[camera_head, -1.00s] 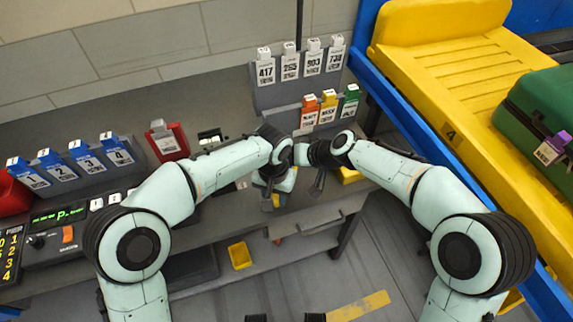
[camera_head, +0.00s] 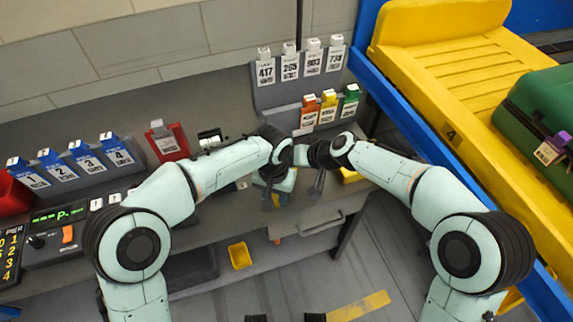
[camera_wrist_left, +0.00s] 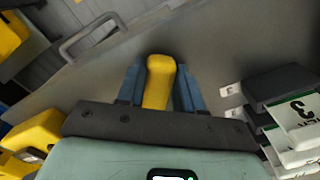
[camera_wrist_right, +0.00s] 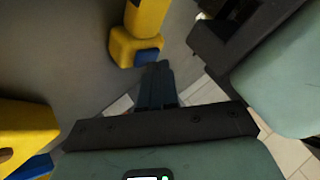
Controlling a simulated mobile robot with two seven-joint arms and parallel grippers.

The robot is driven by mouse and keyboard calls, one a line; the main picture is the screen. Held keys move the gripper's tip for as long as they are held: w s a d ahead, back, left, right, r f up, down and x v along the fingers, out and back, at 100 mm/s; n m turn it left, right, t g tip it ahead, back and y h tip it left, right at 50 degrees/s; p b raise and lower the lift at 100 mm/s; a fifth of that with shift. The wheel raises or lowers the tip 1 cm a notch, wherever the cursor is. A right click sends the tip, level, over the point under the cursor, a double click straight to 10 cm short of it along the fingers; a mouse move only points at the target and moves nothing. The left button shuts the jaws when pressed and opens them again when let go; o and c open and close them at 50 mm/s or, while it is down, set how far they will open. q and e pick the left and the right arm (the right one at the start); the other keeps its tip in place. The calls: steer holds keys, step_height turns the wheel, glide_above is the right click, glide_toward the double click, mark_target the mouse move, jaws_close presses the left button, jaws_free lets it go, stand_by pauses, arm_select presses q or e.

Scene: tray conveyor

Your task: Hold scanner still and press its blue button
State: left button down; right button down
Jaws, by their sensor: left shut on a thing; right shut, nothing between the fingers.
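The scanner is yellow; its handle (camera_wrist_left: 158,82) sits between the two fingers of my left gripper (camera_wrist_left: 160,88) in the left wrist view. My left gripper is shut on it, and in the head view this gripper (camera_head: 278,197) is above the counter's front part and hides most of the scanner. In the right wrist view the scanner's yellow end (camera_wrist_right: 128,45) carries a blue button (camera_wrist_right: 148,57). My right gripper (camera_wrist_right: 158,68) is shut and empty, its tips close beside the blue button; contact cannot be told. It also shows in the head view (camera_head: 317,188).
A rack with white number tags (camera_head: 290,68) and coloured tags (camera_head: 328,108) stands behind my grippers. A red holder (camera_head: 167,141) and blue numbered holders (camera_head: 86,155) are at the left. A yellow conveyor (camera_head: 460,110) with a green case (camera_head: 540,115) is at the right.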

steer(key=shift+r, duration=0.7)
steer(key=shift+r, duration=2.5)
arm_select(q)
steer(key=c, duration=0.7)
jaws_free()
steer(key=shift+o, duration=0.2)
steer(key=shift+r, duration=0.1)
